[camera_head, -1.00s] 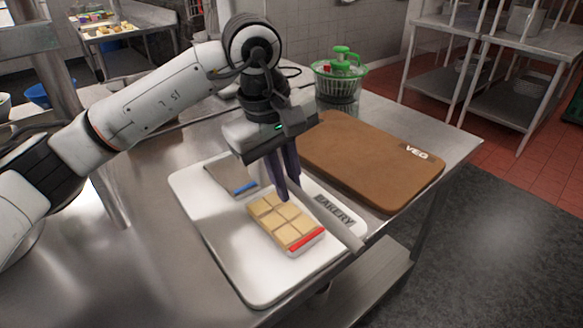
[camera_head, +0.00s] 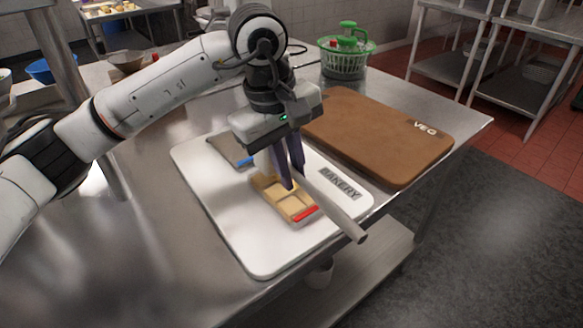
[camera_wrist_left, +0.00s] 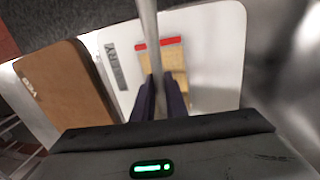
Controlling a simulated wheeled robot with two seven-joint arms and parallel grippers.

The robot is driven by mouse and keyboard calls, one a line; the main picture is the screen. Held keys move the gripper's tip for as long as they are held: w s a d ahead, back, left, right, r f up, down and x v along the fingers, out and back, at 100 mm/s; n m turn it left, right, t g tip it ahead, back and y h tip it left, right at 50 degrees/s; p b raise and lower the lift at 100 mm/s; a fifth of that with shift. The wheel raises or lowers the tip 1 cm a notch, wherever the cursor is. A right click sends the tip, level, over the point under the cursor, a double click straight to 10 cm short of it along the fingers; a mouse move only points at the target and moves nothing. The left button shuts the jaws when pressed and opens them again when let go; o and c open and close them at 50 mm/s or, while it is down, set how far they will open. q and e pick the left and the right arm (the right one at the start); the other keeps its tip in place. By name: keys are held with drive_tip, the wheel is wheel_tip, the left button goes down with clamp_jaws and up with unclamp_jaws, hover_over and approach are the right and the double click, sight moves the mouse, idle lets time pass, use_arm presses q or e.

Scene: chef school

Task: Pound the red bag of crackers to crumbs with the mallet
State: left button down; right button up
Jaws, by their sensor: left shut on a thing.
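The red-striped bag of crackers (camera_head: 290,203) lies flat on the white board, its red strip toward the front. Its far part is hidden behind my left gripper (camera_head: 291,184). That gripper is shut on the grey handle of the mallet (camera_head: 338,220), which slants to the lower right past the bag and over the board's edge. A pale rounded piece, apparently the mallet head, shows beside the fingers over the far end of the bag; I cannot tell whether it touches. In the left wrist view, the handle (camera_wrist_left: 150,35) runs up from between the fingers across the bag (camera_wrist_left: 173,60). My right gripper is not in view.
The white BAKERY board (camera_head: 255,255) lies on the steel table. A blue-striped bag (camera_head: 228,148) lies at its far left. A brown VEG board (camera_head: 385,140) lies to the right, with a green salad spinner (camera_head: 345,55) behind it.

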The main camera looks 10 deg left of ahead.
use_arm(q)
drive_tip(key=shift+b+x, duration=0.4)
drive_tip(key=shift+x, duration=0.45)
drive_tip(key=p+v, duration=0.1)
drive_tip(key=v, duration=0.1)
drive_tip(key=p+v, duration=0.2)
drive_tip(key=w+p+v, duration=0.1)
drive_tip(key=v, duration=0.1)
drive_tip(key=shift+s+d+r, duration=0.1)
drive_tip(key=shift+d+r, duration=0.2)
drive_tip(key=shift+r, duration=0.2)
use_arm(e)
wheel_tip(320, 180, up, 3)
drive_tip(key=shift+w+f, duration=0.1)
use_arm(q)
drive_tip(key=shift+f, duration=0.15)
